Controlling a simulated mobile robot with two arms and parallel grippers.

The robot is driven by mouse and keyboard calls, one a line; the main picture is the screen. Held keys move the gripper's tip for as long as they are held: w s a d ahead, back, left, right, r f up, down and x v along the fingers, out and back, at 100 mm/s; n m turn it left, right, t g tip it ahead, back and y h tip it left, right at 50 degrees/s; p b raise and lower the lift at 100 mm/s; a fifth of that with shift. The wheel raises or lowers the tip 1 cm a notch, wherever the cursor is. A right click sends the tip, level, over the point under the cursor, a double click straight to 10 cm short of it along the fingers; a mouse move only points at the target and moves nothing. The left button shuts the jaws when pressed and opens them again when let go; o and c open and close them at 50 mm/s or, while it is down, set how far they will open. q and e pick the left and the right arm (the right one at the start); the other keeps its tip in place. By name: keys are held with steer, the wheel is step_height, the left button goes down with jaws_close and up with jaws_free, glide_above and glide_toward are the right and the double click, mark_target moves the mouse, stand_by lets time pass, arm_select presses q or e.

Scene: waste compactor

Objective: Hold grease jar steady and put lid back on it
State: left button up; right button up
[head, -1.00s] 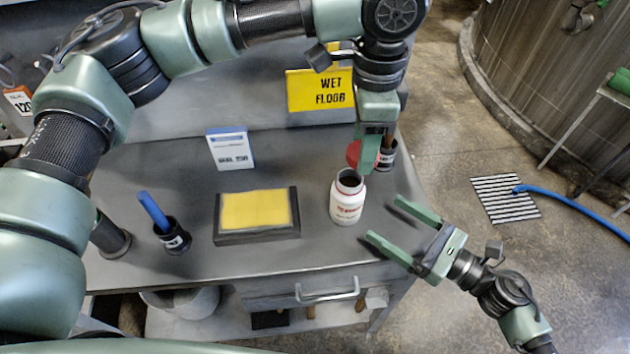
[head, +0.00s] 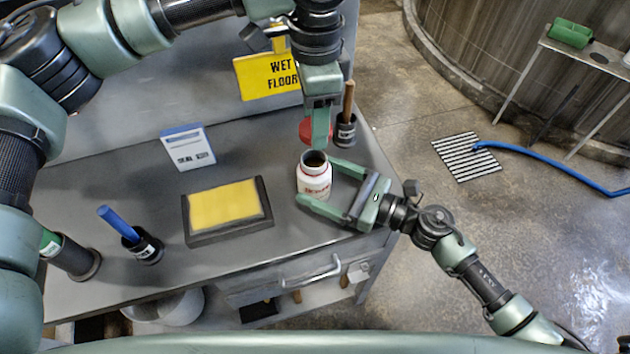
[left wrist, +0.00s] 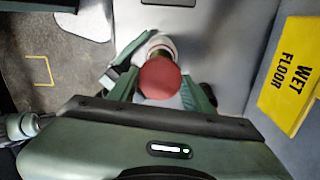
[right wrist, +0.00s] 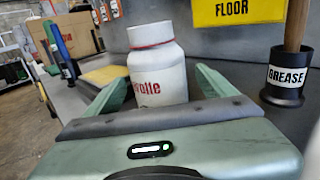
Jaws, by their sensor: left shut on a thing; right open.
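The grease jar (head: 314,178) is white with red lettering and stands upright and open on the grey bench near its right end. My left gripper (head: 314,135) is shut on the red lid (head: 306,132), holding it above and slightly behind the jar mouth. In the left wrist view the lid (left wrist: 159,79) sits between the fingers and partly covers the jar (left wrist: 160,43). My right gripper (head: 318,182) is open, with one finger on each side of the jar. In the right wrist view the jar (right wrist: 157,70) stands between the spread fingers; contact cannot be told.
A black pot marked GREASE (right wrist: 286,82) with a wooden handle stands behind the jar. A black tray with a yellow pad (head: 225,207) lies to the left. A white card (head: 187,148) and a yellow wet floor sign (head: 268,76) are behind.

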mark_target(302, 174)
arm_select(q)
steer(key=shift+a, duration=0.15)
arm_select(e)
steer(key=x, duration=0.4)
steer(key=shift+w+a, duration=0.15)
steer(key=shift+a, duration=0.15)
jaws_close()
arm_select(q)
steer(key=shift+f, duration=2.5)
